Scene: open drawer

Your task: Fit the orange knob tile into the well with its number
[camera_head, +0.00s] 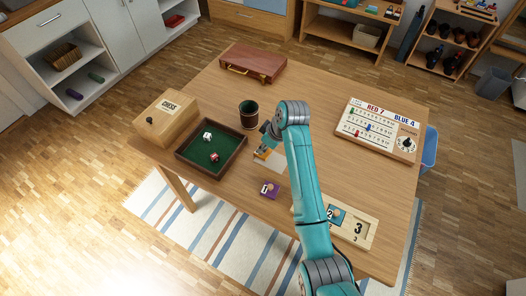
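The orange knob tile (262,154) is at the middle of the table, on or just above a pale sheet, right under my gripper (264,146). My gripper points down at it; the fingers are small and partly covered, so whether they hold the knob cannot be told. The tile's number is not readable. The wooden well board (369,238) lies at the table's near right edge, partly hidden behind my arm. A blue tile (338,216) sits at its well marked 2. The well marked 3 (360,228) shows no tile. A purple tile (270,189) marked 1 lies on the table nearer me.
A green-lined dice tray (238,159), a dark cup (249,114) and a chess box (165,118) stand left of my gripper. A brown case (253,63) lies at the back. A scoreboard (378,130) lies at the right. Bare table lies between it and my arm.

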